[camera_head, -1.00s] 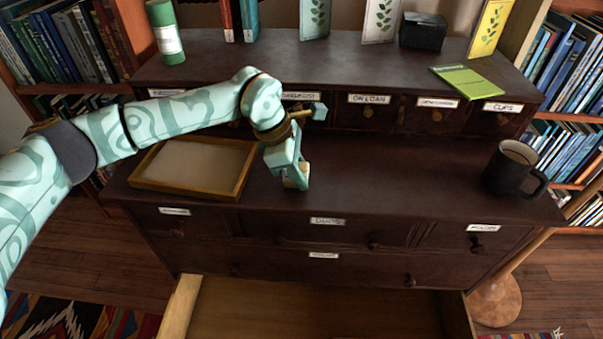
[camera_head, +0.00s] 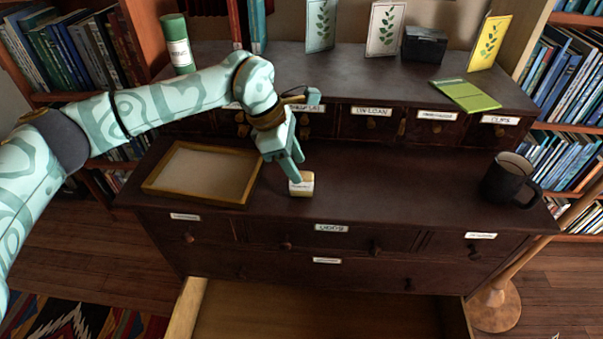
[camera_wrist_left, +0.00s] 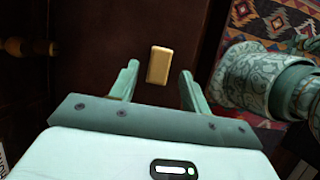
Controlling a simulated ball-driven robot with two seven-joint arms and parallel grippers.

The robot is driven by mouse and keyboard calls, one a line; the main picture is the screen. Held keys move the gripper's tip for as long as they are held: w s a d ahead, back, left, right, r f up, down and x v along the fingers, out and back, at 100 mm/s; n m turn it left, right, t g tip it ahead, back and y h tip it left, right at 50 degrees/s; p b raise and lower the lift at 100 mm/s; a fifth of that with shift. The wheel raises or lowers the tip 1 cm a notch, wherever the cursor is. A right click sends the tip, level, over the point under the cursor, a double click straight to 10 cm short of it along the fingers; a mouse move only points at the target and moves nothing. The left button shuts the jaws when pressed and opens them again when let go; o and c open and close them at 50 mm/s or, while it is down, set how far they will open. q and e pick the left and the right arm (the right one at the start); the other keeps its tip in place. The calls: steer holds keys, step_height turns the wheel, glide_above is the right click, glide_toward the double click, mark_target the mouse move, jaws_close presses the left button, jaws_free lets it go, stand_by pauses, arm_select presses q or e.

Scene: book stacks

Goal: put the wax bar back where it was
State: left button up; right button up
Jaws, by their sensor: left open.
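The wax bar, a small pale yellow block (camera_head: 301,189) with a whitish label, lies on the desk top of the dark cabinet, near its front edge. In the left wrist view the bar (camera_wrist_left: 159,65) shows plain yellow, just beyond and between the fingertips, with a gap on either side. My left gripper (camera_head: 296,168) is open just above and behind the bar, partly in front of it in the head view. Nothing is held in it. My right gripper is not in view.
A shallow wooden tray (camera_head: 153,184) lies left of the bar. A dark mug (camera_head: 507,182) stands at the right. Below, a wide drawer (camera_head: 187,306) is pulled out, its visible inside bare. Labelled small drawers (camera_head: 371,122) line the back. The desk between bar and mug is clear.

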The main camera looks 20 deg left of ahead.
arm_select(q)
steer(key=p+v, duration=0.1)
steer(key=v, duration=0.5)
steer(key=shift+p, duration=0.3)
